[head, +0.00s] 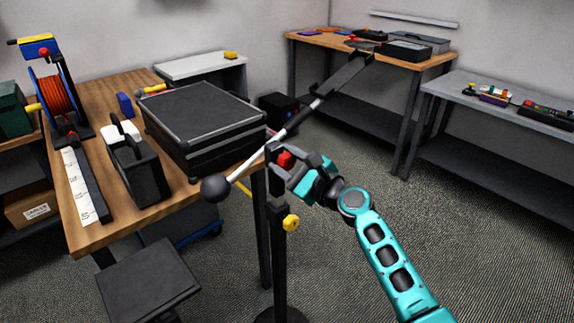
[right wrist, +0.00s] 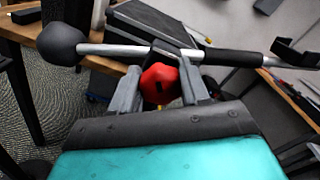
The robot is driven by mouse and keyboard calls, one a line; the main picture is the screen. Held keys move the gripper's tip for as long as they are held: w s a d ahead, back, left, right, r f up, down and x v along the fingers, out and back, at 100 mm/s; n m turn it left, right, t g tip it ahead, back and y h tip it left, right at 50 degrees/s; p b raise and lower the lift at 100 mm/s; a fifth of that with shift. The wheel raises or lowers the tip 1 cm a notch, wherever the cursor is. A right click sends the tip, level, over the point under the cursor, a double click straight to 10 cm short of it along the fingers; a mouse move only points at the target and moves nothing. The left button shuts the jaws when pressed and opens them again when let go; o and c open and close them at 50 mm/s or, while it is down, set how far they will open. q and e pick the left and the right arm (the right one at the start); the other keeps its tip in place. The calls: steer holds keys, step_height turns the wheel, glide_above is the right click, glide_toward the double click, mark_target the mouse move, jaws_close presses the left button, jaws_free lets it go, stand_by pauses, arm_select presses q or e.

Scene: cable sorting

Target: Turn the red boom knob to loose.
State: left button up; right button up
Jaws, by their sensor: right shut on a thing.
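The red boom knob (head: 286,160) sits at the top of a black stand, beside the silver boom (head: 250,169). My right gripper (head: 282,165) is at the knob with a finger on each side. The gripper is shut on the knob. The boom slopes up to the right, with a round black counterweight (head: 215,188) at its lower end. My left gripper is not in view.
A yellow knob (head: 291,222) sits lower on the stand pole (head: 279,260). A black case (head: 203,124) lies on the wooden table (head: 107,232) just left of the boom. A black stool (head: 148,282) stands in front. Open carpet (head: 480,240) lies to the right.

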steer(key=n+b, duration=0.1)
steer(key=n, duration=0.1)
steer(key=n+b, duration=0.1)
steer(key=n, duration=0.1)
steer(key=shift+f+n, duration=0.2)
steer(key=shift+n, duration=0.1)
steer(key=n+b, duration=0.1)
steer(key=n, duration=0.1)
steer(key=shift+n, duration=0.3)
steer(key=shift+n+b, duration=0.4)
steer(key=shift+n, duration=0.4)
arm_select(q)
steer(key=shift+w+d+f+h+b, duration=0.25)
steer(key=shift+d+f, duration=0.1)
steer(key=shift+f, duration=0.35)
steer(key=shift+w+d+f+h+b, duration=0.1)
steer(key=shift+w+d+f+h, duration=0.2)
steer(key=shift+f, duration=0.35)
arm_select(e)
steer(key=shift+n, duration=0.9)
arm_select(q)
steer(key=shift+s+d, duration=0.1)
arm_select(e)
steer(key=shift+a, duration=0.1)
steer(key=o, duration=0.9)
steer(key=shift+s, duration=0.1)
steer(key=shift+o, duration=0.5)
steer(key=shift+f, duration=0.15)
